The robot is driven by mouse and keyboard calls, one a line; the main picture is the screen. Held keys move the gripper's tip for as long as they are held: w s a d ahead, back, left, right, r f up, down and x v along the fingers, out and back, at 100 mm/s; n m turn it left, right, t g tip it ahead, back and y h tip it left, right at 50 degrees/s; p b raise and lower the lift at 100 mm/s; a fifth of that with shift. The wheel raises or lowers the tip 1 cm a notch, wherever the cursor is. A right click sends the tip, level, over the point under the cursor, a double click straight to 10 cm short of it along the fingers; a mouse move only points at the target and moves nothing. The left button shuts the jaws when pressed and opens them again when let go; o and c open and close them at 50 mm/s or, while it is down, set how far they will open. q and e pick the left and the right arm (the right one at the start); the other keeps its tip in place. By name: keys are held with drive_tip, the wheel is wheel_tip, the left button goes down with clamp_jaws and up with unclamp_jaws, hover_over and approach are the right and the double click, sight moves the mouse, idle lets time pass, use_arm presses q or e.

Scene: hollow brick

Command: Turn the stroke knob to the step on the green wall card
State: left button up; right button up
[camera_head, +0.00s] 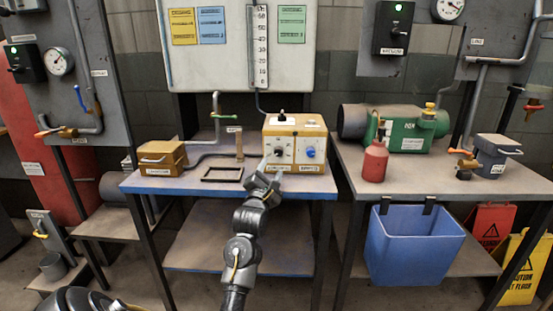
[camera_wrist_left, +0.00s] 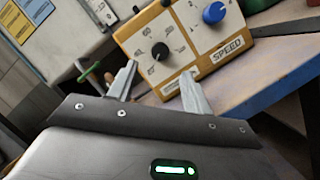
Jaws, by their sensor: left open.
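The yellow control box (camera_head: 295,128) stands on the blue-topped table, with a black knob (camera_head: 279,153) on the left of its front and a blue knob (camera_head: 310,152) on the right. The wrist view shows the black knob (camera_wrist_left: 160,51) inside a ring of small marks, and the blue knob (camera_wrist_left: 214,13) above a SPEED label. The black knob's label is too small to read. My left gripper (camera_head: 270,176) is open just in front of the black knob, its fingertips (camera_wrist_left: 160,72) apart. The green card (camera_head: 291,24) hangs on the wall board; its writing is unreadable.
A yellow card (camera_head: 183,26) and a blue card (camera_head: 211,25) share the board. A yellow-orange box (camera_head: 162,158) and a dark frame (camera_head: 222,174) lie on the table (camera_head: 150,183). A red can (camera_head: 375,162) and green pump (camera_head: 405,130) stand on the right table.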

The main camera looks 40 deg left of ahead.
sight(278, 154)
use_arm(q)
drive_tip(key=x, duration=0.7)
use_arm(e)
drive_tip(key=shift+r, duration=0.4)
use_arm(q)
drive_tip(key=c, duration=1)
drive_tip(key=shift+o, duration=0.2)
use_arm(e)
drive_tip(key=shift+s+r, duration=0.1)
drive_tip(key=shift+r, duration=0.05)
